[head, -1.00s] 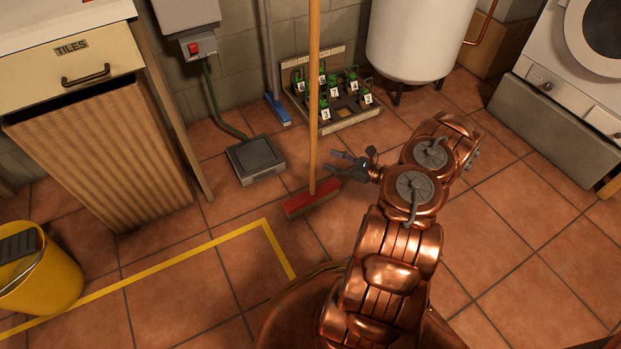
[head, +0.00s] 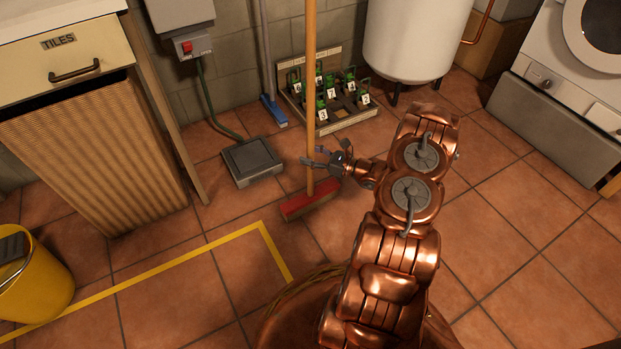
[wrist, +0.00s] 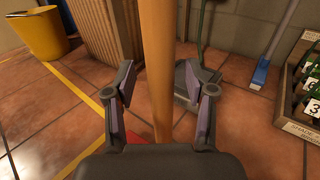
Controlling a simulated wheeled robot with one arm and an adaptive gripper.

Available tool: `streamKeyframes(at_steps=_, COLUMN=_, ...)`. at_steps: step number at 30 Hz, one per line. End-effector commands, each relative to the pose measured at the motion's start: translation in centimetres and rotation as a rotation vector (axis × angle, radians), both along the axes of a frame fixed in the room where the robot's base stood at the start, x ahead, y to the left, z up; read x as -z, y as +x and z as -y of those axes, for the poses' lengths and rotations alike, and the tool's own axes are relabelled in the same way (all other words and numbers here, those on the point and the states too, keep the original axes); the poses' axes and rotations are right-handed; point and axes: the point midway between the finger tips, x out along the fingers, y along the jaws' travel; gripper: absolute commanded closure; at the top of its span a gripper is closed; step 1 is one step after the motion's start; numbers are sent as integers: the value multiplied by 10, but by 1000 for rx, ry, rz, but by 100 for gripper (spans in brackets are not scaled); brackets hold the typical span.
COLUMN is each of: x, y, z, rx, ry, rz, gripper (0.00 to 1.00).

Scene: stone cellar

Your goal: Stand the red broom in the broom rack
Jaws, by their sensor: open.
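The red broom stands upright on the tiles, with a red head (head: 311,201) and a long wooden handle (head: 311,90) running out of the top of the head view. My gripper (head: 322,156) is open low beside the handle. In the wrist view the handle (wrist: 156,50) shows between the two spread fingers of my gripper (wrist: 158,88), with a gap on each side. The red head is mostly hidden there behind my gripper. I cannot make out a broom rack for certain.
A blue broom (head: 273,110) stands by the wall. A low tray (head: 362,122) with numbered green items is behind the red broom. A grey floor box (head: 252,163), yellow bucket (head: 35,285) and white tank (head: 415,40) stand around. The right floor is clear.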

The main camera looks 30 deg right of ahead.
Motion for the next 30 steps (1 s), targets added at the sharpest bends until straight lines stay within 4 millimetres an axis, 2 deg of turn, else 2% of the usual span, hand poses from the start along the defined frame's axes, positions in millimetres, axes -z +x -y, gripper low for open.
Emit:
streamKeyframes(at_steps=5, x=0, y=0, z=0, rx=1, ry=-1, rz=1, gripper=45)
streamKeyframes(at_steps=21, x=0, y=0, z=1, rx=0, ry=-1, rz=1, gripper=100)
streamKeyframes(at_steps=30, x=0, y=0, z=0, rx=0, ry=-1, rz=0, gripper=100)
